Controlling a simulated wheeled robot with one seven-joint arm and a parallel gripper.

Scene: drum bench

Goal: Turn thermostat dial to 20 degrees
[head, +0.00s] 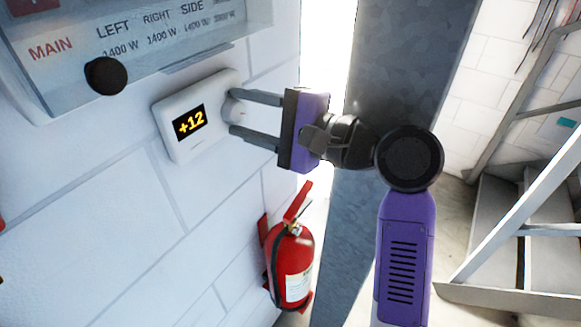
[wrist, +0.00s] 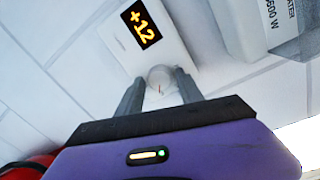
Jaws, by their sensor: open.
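The thermostat is a white box (head: 188,145) on the white wall, tilted in the head view. Its black display (head: 190,122) reads +12 in yellow; the same reading shows in the wrist view (wrist: 141,25). The round whitish dial (head: 235,110) is on the thermostat's right side and also shows in the wrist view (wrist: 160,77). My gripper (head: 232,114) is open, with its two grey fingers at the dial, one above and one below in the head view. In the wrist view the fingers stand on either side of the dial; whether they touch it I cannot tell.
A grey electrical panel (head: 150,65) with a black knob (head: 106,75) is above left of the thermostat. A red fire extinguisher (head: 292,268) is below my gripper. A grey metal column (head: 400,60) stands behind my arm. Metal stairs (head: 510,215) are at the right.

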